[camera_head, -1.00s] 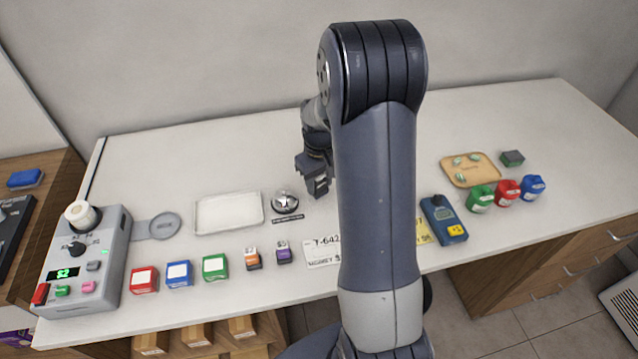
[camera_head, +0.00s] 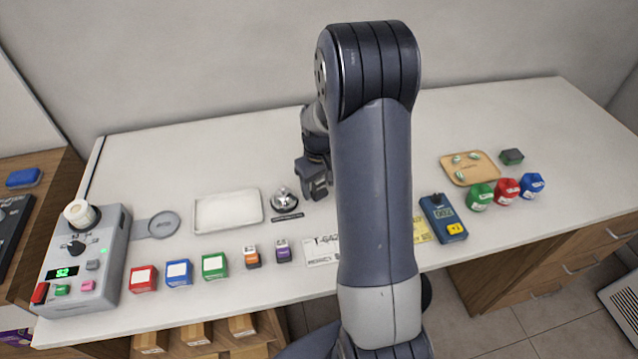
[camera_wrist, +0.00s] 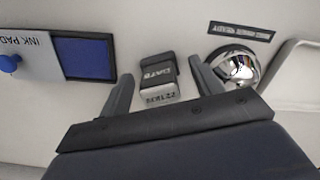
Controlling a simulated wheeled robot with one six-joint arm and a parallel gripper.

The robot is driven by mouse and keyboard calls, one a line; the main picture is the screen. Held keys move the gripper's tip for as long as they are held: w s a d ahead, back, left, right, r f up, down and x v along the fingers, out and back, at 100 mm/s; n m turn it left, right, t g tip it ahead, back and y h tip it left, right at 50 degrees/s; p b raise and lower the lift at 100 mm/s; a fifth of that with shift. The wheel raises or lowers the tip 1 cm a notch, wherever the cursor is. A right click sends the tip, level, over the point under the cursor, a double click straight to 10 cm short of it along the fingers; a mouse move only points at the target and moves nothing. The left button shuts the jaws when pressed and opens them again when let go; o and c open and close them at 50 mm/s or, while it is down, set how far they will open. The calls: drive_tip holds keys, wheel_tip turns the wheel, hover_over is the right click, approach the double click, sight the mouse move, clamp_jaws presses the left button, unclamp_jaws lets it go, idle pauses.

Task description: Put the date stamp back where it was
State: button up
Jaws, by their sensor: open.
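The date stamp (camera_wrist: 157,78) shows in the wrist view as a small block, dark on one half and pale grey on the other, with upside-down lettering. It sits over the pale counter between the two fingers of my gripper (camera_wrist: 161,72), with a gap on each side. The gripper is open and not closed on it. In the head view my gripper (camera_head: 314,183) is low over the counter, right of the bell. The stamp cannot be made out there; my arm blocks part of that area.
An ink pad (camera_wrist: 84,57) with a blue face lies left of the stamp in the wrist view. The chrome bell (camera_wrist: 236,68) stands close to the right finger. In the head view a white tray (camera_head: 228,229) is left of the bell (camera_head: 284,200). The counter's back is clear.

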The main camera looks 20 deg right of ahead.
wheel_tip(320, 180, up, 12)
drive_tip(key=shift+r+b, duration=0.15)
drive_tip(key=shift+b, duration=0.15)
idle(0.4)
